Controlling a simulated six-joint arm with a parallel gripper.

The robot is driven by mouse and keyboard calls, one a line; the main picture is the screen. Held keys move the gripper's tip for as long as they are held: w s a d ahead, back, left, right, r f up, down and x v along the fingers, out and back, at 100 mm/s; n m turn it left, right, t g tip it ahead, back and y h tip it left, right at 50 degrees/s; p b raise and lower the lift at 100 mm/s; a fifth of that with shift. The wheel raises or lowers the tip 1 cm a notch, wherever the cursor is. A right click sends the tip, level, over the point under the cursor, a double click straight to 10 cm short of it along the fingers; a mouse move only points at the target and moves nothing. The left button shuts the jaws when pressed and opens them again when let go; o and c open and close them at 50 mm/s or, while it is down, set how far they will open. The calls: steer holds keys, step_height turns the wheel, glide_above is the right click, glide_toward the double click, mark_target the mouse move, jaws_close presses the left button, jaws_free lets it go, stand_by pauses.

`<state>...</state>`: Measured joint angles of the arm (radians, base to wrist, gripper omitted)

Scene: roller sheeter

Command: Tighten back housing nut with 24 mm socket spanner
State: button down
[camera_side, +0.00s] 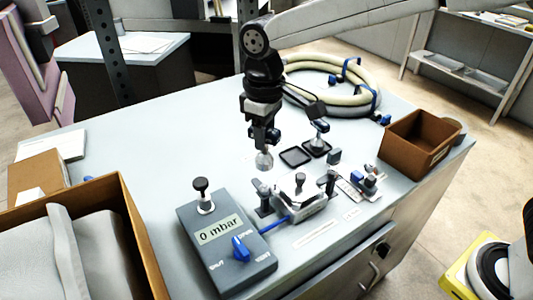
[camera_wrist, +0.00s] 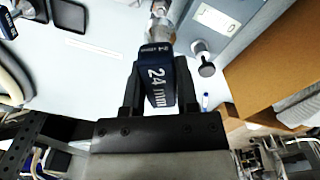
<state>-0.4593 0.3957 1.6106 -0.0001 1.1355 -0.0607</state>
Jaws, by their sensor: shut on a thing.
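My gripper (camera_side: 263,136) is shut on the blue handle of the 24 mm socket spanner (camera_wrist: 158,78); the "24 mm" label faces the wrist camera. In the side view the spanner's metal socket (camera_side: 264,160) points down above the table, behind the small metal housing assembly (camera_side: 299,200), and looks apart from it. In the wrist view the spanner's shaft runs up toward the top edge. The back housing nut is too small to make out in either view.
A second blue-handled tool (camera_side: 318,127) stands on a dark square holder beside an empty dark holder (camera_side: 295,157). A grey box reading "0 mbar" (camera_side: 218,232) is at front left. A brown bin (camera_side: 418,142) is at right, coiled hose (camera_side: 345,88) behind.

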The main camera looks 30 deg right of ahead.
mark_target(264, 155)
steer(key=shift+f, duration=0.1)
steer(key=shift+f, duration=2.05)
steer(key=shift+f, duration=1.45)
stand_by(0.9)
steer(key=shift+m, duration=0.3)
steer(key=shift+m, duration=3.3)
